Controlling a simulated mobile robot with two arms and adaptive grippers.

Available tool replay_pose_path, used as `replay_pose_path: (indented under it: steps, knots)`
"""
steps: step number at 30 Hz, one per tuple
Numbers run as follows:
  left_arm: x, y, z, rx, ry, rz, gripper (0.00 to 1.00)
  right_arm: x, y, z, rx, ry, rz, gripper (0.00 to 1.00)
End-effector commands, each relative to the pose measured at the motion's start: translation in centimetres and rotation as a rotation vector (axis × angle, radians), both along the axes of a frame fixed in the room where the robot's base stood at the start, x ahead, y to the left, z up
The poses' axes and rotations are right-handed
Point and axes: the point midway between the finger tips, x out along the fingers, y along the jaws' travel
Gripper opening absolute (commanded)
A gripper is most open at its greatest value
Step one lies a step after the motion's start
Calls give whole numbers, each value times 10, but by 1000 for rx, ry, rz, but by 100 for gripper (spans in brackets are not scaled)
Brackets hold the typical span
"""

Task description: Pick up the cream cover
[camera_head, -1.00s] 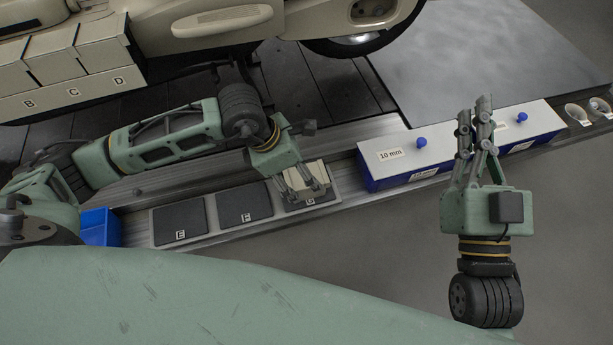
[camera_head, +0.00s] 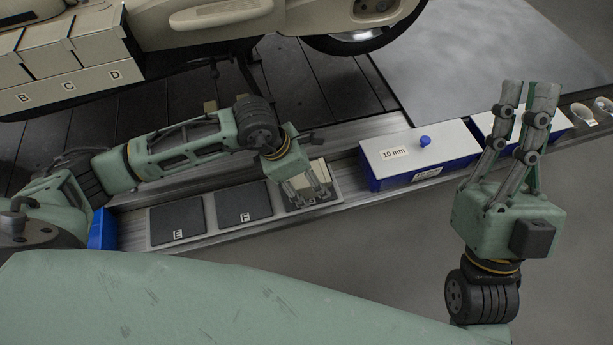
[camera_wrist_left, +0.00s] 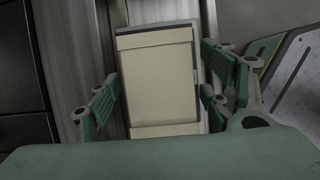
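The cream cover (camera_head: 318,171) lies on the dark pad at the right end of the row of pads, partly hidden by my left gripper (camera_head: 306,198). In the left wrist view the cover (camera_wrist_left: 158,90) is a pale rectangular block in the middle. My left gripper (camera_wrist_left: 156,100) is open, with a finger on each side of the cover and a visible gap on both sides. My right gripper (camera_head: 526,105) is raised in front of the blue boxes, its fingers apart and nothing between them.
Dark pads E (camera_head: 178,222) and F (camera_head: 243,204) are empty. A blue box marked 10 mm (camera_head: 405,158) stands just right of the cover's pad. A cream car body (camera_head: 205,28) and boxes B, C, D (camera_head: 70,85) are behind. A blue bin (camera_head: 102,229) is at left.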

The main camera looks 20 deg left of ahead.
Motion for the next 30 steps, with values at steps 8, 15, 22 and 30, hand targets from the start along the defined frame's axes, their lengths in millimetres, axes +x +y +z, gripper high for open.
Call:
replay_pose_path:
  steps: [8,15,22,30]
  knots:
    - [0,0,0,0,0,0,47,0,0,0,0,1,0,0]
    - [0,0,0,0,0,0,26,0,0,0,0,1,0,0]
    - [0,0,1,-1,-1,0,24,0,0,0,-1,2,0,0]
    - [0,0,9,0,-1,0,24,11,1,-7,-20,64,-5,0]
